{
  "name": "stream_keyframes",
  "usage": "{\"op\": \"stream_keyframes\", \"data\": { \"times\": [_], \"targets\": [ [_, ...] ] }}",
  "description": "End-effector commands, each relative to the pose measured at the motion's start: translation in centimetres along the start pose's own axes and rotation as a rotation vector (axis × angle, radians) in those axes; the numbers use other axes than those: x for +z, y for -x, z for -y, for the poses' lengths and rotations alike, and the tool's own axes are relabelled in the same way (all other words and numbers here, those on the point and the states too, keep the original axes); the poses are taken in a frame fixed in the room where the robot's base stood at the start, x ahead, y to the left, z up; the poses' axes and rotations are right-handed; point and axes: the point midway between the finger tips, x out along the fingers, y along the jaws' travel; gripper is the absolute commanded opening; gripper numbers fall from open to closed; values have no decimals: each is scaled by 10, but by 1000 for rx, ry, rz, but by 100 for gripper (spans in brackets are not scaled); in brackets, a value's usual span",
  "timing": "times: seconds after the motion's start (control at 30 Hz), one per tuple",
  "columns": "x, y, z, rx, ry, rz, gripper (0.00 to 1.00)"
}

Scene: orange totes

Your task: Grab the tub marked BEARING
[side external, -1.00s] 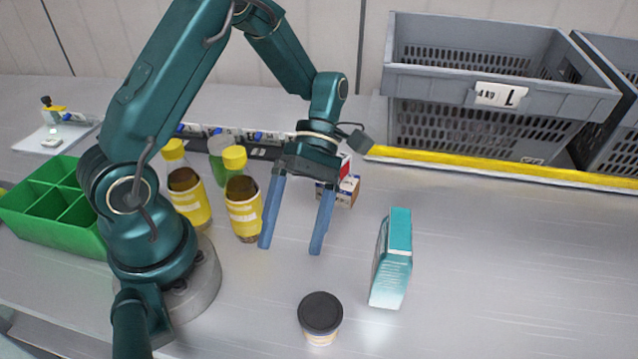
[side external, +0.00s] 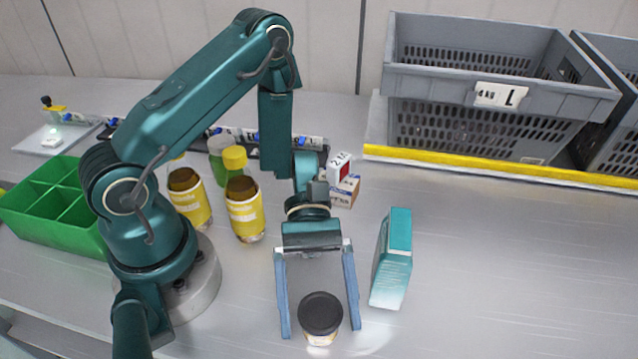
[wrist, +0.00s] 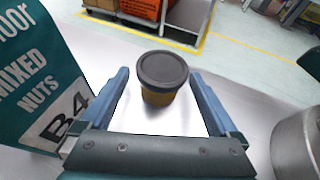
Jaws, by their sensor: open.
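A small tub (side external: 320,315) with a dark grey lid and a yellowish body stands upright at the front of the table. Its label cannot be read in either view. My gripper (side external: 322,335) is open, with one blue finger on each side of the tub in the side view. The wrist view shows the tub (wrist: 163,80) between and beyond the fingertips of my gripper (wrist: 160,78), with gaps on both sides. I cannot tell whether the fingertips are level with it.
A teal box (side external: 392,258), reading MIXED NUTS in the wrist view (wrist: 35,75), stands right of my gripper in the side view. Yellow-labelled bottles (side external: 244,208) and small boxes (side external: 344,190) stand behind. Grey crates (side external: 490,90) are at back right. Table right of the teal box is clear.

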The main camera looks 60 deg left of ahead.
Motion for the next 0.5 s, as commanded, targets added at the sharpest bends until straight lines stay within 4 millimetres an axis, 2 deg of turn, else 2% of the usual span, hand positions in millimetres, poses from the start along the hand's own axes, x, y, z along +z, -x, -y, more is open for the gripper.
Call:
{"op": "stream_keyframes", "data": {
  "times": [0.13,0.4,0.47,0.5],
  "targets": [
    [0,-10,1,-3,1,-1,96],
    [0,-11,1,-1,0,-2,96],
    [0,-11,1,-1,0,-2,77],
    [0,-11,1,-1,0,-2,62]
  ]
}}
